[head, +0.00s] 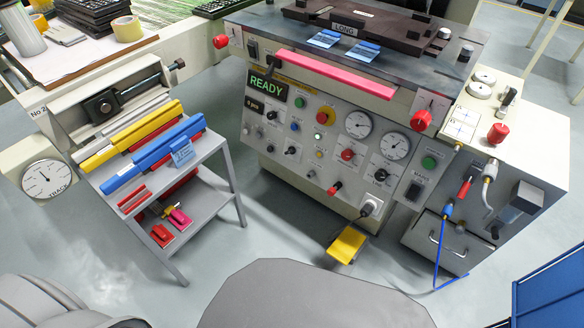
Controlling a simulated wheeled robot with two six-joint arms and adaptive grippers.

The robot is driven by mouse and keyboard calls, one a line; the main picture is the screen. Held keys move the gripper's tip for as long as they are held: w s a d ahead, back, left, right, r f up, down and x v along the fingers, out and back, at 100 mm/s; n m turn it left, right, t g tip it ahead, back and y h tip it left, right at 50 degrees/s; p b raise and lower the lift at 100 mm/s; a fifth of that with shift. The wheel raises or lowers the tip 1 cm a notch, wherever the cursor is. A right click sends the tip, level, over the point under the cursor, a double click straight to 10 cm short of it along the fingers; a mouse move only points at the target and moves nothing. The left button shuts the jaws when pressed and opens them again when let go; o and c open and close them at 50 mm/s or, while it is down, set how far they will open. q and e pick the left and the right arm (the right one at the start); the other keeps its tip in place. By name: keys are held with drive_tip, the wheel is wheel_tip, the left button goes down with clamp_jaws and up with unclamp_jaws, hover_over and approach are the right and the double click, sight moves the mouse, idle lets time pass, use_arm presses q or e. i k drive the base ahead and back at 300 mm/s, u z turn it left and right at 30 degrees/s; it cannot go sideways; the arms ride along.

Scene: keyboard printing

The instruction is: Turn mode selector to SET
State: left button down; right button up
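A grey machine with a sloped control panel (275,155) stands in the middle of the head view. Its front carries several black knobs, among them one at the lower left (291,150), one near the top left (271,115) and one at the lower right (380,175). The labels are too small to read, so I cannot tell which one is the mode selector or where it points. A dark display (267,87) shows READY in green. Neither of my grippers is in view, and nothing touches the panel.
Red knobs stick out at the machine's upper left (221,41) and right (421,119). A pink bar (330,72) runs above the panel. A yellow pedal (346,244) is on the floor below. A grey shelf stand (204,150) with coloured bars is at left. Open floor lies between.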

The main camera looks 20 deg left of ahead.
sight(291, 151)
drive_tip(key=u, duration=0.2)
drive_tip(key=i, duration=1)
drive_tip(key=z, duration=0.2)
